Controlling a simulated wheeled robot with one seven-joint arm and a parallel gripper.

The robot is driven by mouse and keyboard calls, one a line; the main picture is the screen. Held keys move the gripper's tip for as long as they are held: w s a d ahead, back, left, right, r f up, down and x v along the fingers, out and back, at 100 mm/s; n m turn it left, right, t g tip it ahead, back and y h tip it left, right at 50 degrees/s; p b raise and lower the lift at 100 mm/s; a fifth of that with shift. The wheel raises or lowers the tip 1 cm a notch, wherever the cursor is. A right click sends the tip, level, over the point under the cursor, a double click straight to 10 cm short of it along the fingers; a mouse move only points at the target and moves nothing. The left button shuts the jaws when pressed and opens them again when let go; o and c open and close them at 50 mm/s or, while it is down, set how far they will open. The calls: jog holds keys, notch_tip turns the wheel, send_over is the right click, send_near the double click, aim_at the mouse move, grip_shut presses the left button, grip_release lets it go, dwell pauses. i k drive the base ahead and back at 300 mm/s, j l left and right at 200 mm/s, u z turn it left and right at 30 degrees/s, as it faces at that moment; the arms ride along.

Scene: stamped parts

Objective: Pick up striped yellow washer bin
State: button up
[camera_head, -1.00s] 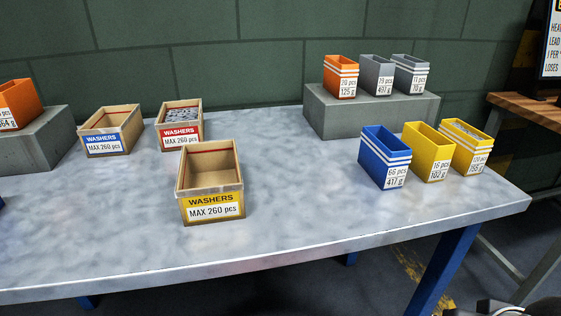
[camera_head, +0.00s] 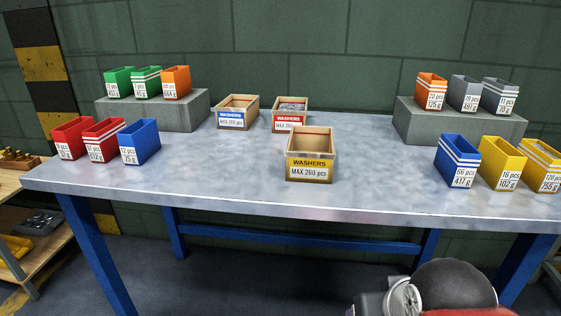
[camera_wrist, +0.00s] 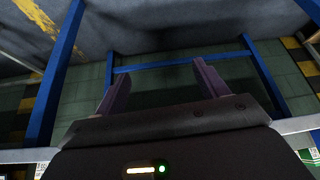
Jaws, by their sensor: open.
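The striped yellow washer bin (camera_head: 541,166) stands upright on the table at the far right in the head view, with white stripes near its rim and a white label. A plain yellow bin (camera_head: 502,163) stands just left of it, and a blue bin with white stripes (camera_head: 457,160) is left of that. My gripper (camera_wrist: 160,82) shows in the wrist view, with its two fingers apart and nothing between them. It faces the blue table frame and floor, and none of the bins shows between the fingers.
A grey block (camera_head: 460,128) behind carries one orange and two grey bins. Wooden washer boxes, including a yellow-labelled one (camera_head: 310,157), stand mid-table. Red, blue and green bins are at the left, some on another block (camera_head: 150,112). The front middle of the table (camera_head: 230,185) is clear.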

aim_at(542, 169)
jog(key=u, duration=0.25)
jog(key=k+j+z, duration=0.1)
jog(key=z, duration=0.85)
